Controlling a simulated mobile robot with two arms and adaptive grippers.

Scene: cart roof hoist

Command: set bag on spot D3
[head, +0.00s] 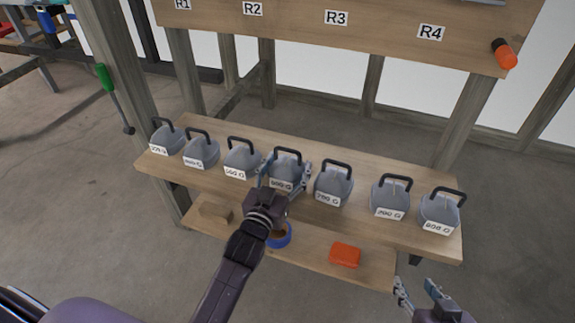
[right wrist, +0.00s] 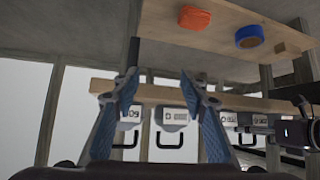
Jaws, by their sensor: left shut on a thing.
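Several grey weight bags with black handles and white gram labels stand in a row on the wooden shelf (head: 410,235). My left gripper (head: 285,172) is shut on the middle grey bag (head: 285,184), whose label seems to read 600 G. That bag stands in line with the others, at or very near the shelf surface; I cannot tell whether it touches. My right gripper (head: 420,288) is open and empty, low at the right in front of the shelf; its spread fingers also show in the right wrist view (right wrist: 158,92). I can make out no D3 label.
A lower board holds a blue tape roll (head: 280,237), an orange block (head: 345,254) and a wooden block (head: 214,212). An upper board (head: 300,30) carries labels R1 to R4 and an orange-tipped tool (head: 504,54). Neighbouring bags stand close on both sides.

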